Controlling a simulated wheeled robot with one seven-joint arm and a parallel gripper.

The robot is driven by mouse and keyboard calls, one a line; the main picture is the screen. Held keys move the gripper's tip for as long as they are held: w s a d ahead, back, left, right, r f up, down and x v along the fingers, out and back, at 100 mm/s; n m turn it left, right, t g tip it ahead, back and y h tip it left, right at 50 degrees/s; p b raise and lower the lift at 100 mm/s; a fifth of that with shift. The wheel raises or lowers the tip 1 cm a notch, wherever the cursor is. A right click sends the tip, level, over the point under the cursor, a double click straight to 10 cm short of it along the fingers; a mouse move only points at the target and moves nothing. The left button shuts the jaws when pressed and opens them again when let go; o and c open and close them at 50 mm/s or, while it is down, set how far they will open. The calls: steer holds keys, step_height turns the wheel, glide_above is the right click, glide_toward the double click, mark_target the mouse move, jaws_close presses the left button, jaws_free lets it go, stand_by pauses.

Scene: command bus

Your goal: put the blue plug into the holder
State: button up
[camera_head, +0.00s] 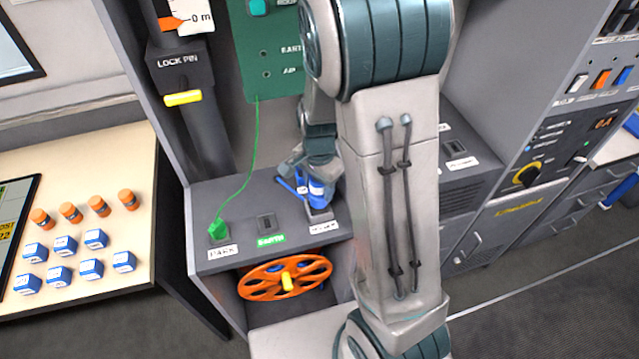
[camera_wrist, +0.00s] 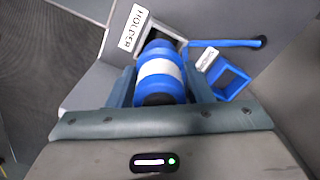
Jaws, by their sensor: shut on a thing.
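The blue plug (camera_wrist: 161,70) has a white band and sits between the two fingers of my gripper (camera_wrist: 160,85) in the wrist view. In the head view the plug (camera_head: 317,190) stands roughly upright below my gripper (camera_head: 312,174), on the right part of the grey ledge. The holder (camera_wrist: 171,31) is a grey square socket beside a HOLDER label. In the head view the holder (camera_head: 320,214) is directly under the plug. The plug's far end meets the socket opening; I cannot tell how deep it is, since the plug hides the inside.
A blue square frame (camera_wrist: 232,80) and a blue bar (camera_wrist: 226,43) are close to the right finger. A green plug with a cord (camera_head: 218,229) sits at PARK, and an empty EARTH socket (camera_head: 266,223) is between. An orange handwheel (camera_head: 285,274) is below the ledge.

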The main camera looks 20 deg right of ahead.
steer(key=shift+f+b, duration=1.45)
steer(key=shift+f, duration=0.65)
steer(key=o, duration=1.2)
steer(key=shift+c, duration=0.2)
steer(key=shift+r, duration=0.1)
step_height(320, 180, up, 14)
steer(key=shift+f+p, duration=0.15)
steer(key=shift+p, duration=0.3)
